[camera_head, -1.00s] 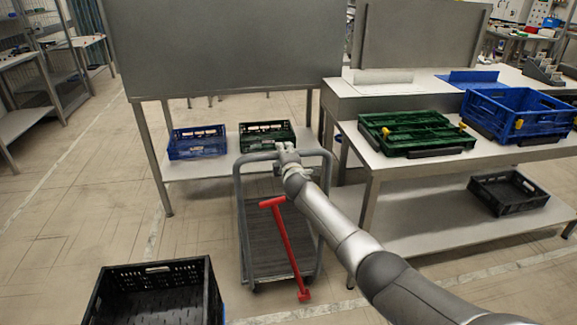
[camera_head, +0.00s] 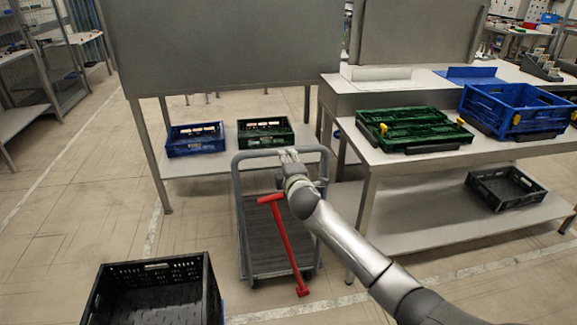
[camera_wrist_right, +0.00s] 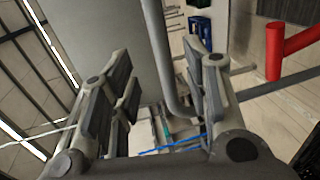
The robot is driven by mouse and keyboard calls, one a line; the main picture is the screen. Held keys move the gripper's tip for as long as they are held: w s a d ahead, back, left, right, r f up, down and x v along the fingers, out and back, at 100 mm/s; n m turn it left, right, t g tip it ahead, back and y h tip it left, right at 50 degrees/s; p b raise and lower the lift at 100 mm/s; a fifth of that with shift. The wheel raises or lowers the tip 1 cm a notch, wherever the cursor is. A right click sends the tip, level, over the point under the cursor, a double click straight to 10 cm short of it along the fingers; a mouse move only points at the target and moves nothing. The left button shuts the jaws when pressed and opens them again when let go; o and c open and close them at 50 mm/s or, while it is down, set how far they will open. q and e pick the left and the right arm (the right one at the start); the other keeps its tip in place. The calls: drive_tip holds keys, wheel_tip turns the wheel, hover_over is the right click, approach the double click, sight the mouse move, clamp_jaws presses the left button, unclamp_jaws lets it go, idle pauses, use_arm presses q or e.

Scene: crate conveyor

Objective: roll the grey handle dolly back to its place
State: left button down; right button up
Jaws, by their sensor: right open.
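The grey handle dolly (camera_head: 268,240) stands on the floor in the middle of the head view, with a dark ribbed deck and a grey tubular handle (camera_head: 308,150) at its far end. My right gripper (camera_head: 289,156) is at the top bar of this handle. In the right wrist view, my right gripper (camera_wrist_right: 155,105) is open, and the grey tube (camera_wrist_right: 160,50) shows between its fingers, nearer the right-hand one. I cannot tell whether they touch. My left gripper is not in view.
A red T-shaped bar (camera_head: 283,245) shows in front of the dolly deck. A black crate (camera_head: 205,290) is at the lower left. A table with a blue crate (camera_head: 195,140) and a green crate (camera_head: 265,132) on its shelf stands behind; a bench (camera_head: 365,170) is at right. Floor at left is clear.

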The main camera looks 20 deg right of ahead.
drive_tip(key=shift+s+a+r, duration=0.1)
drive_tip(key=shift+s+r, duration=0.05)
drive_tip(key=shift+s, duration=0.4)
idle(0.4)
drive_tip(key=s+a+f+m+g+y+p, duration=0.1)
drive_tip(key=s+f+m+g, duration=0.15)
drive_tip(key=s+f, duration=0.75)
drive_tip(key=s+f+m+g+p, duration=0.1)
drive_tip(key=s+f+g, duration=0.25)
drive_tip(key=f, duration=1.25)
drive_tip(key=s+a+f+m+g+y, duration=0.1)
drive_tip(key=s+f+m+g, duration=0.1)
drive_tip(key=s+f, duration=0.8)
drive_tip(key=s+a+f+m+g+p, duration=0.1)
drive_tip(key=s+a+f+m+g, duration=0.15)
drive_tip(key=s+f, duration=1.2)
drive_tip(key=s+a+f+m+g, duration=0.1)
drive_tip(key=s+f+m+g, duration=0.1)
drive_tip(key=s, duration=1.1)
drive_tip(key=s+a+f+m+g+y+p, duration=0.1)
drive_tip(key=s+f+m+g, duration=0.1)
drive_tip(key=s, duration=1.2)
wheel_tip(320, 180, down, 2)
drive_tip(key=shift+a+m+y, duration=0.3)
drive_tip(key=shift+a+m, duration=0.1)
drive_tip(key=shift+m, duration=0.1)
